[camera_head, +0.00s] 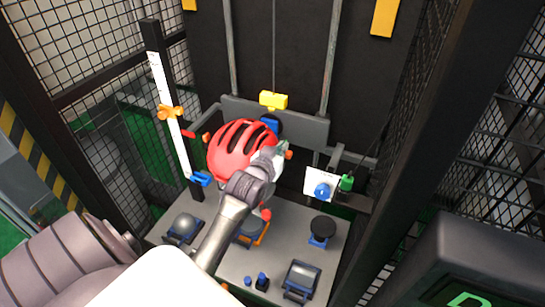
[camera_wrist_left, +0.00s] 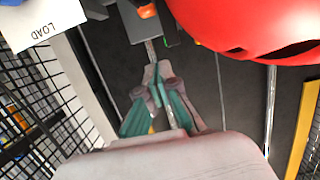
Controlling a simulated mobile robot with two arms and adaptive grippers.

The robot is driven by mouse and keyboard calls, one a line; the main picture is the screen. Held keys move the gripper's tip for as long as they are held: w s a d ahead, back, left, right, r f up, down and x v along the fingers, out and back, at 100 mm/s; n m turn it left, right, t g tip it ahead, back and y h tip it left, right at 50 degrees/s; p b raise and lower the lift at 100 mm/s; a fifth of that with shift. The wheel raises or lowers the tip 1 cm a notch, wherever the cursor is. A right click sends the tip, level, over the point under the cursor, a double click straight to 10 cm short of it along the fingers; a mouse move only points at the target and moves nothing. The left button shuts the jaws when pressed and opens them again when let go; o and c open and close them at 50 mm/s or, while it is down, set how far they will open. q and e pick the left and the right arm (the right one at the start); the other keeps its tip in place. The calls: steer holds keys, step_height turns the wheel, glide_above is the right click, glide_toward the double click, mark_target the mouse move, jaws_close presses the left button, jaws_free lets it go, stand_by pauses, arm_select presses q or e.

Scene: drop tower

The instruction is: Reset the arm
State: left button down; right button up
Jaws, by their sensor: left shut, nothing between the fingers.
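My left arm reaches in from the lower left, and its gripper (camera_head: 272,155) is beside the right side of a red helmet (camera_head: 238,146). In the left wrist view the gripper's fingers (camera_wrist_left: 160,72) are together with nothing between them, and the helmet (camera_wrist_left: 250,25) is at the top right, apart from the fingertips in the picture. The helmet hangs in the drop tower above the grey base, below a yellow block (camera_head: 273,100) on a crossbar (camera_head: 310,125). My gripper and wrist hide part of what is behind the helmet. Which part is the arm to reset is unclear.
A white scale (camera_head: 168,105) with an orange slider (camera_head: 169,112) stands left. A white LOAD card (camera_head: 318,180) with a blue knob (camera_head: 322,190) is right. The base (camera_head: 225,270) carries several small fixtures. Mesh walls and dark posts close in both sides.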

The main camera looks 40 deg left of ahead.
arm_select(q)
steer(key=s+d+f+m+g+h, duration=0.15)
steer(key=s+d+f+g, duration=0.3)
steer(key=s, duration=0.55)
steer(key=s+d+f+m+g+h+b, duration=0.1)
steer(key=s+d+f+m+g, duration=0.2)
steer(key=s+d, duration=0.5)
steer(key=s+d+f+g+h, duration=0.1)
steer(key=s+d+f+g, duration=0.4)
steer(key=s, duration=0.8)
step_height(320, 180, down, 31)
steer(key=s+a+b, duration=0.2)
steer(key=s+a+f+g+b, duration=0.1)
steer(key=s+a+f, duration=0.1)
steer(key=s+f, duration=1.3)
steer(key=shift+s+a, duration=0.15)
steer(key=shift+s, duration=0.05)
arm_select(e)
steer(key=f, duration=0.4)
steer(key=shift+w+a+f, duration=0.25)
steer(key=shift+w, duration=0.05)
